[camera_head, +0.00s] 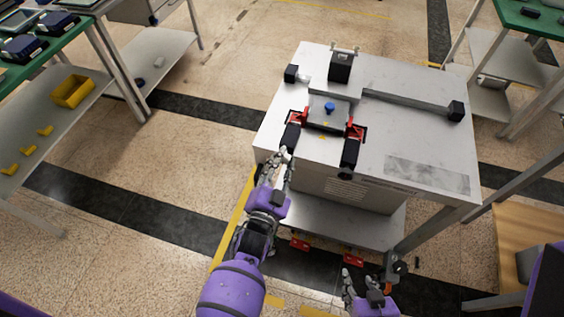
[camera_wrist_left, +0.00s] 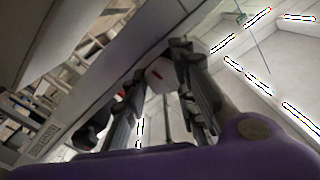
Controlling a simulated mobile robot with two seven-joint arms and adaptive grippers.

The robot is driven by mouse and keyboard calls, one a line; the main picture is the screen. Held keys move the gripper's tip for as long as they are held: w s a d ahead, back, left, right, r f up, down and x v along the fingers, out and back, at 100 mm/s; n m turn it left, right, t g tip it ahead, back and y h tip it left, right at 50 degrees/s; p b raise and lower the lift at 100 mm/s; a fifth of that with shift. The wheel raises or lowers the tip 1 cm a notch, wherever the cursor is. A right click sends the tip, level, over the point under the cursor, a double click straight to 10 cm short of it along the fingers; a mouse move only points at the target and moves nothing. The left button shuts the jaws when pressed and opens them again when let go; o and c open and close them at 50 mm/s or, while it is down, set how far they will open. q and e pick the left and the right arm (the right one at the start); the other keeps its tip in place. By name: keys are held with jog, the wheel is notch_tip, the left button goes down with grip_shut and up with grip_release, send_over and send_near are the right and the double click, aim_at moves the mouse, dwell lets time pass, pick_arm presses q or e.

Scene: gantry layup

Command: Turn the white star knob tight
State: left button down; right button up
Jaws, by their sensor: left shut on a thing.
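The white star knob (camera_wrist_left: 160,75) shows in the left wrist view as a pale, faceted piece with a small red mark, between my left fingertips. My left gripper (camera_head: 281,156) is at the front edge of the grey machine table, beside the left black handle, and its fingers are shut on the knob. The left gripper also shows in the left wrist view (camera_wrist_left: 163,72). In the head view the fingers mostly hide the knob. My right gripper (camera_head: 361,278) is low at the bottom of the head view, away from the table, with its fingers apart and nothing seen between them.
The grey machine table (camera_head: 420,140) carries a clamp fixture with a blue knob (camera_head: 329,107), red parts and black handles (camera_head: 350,153) jutting over the front edge. A lower shelf (camera_head: 340,225) lies underneath. A yellow bin (camera_head: 72,91) sits on the left rack. Floor left is clear.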

pick_arm(q)
jog(key=shift+s+d, duration=0.1)
jog(key=shift+d, duration=0.25)
jog(key=c, duration=1.6)
grip_release()
jog(key=shift+o, duration=0.2)
jog(key=shift+s+a, duration=0.2)
jog(key=v, duration=1.1)
jog(key=shift+s, duration=0.25)
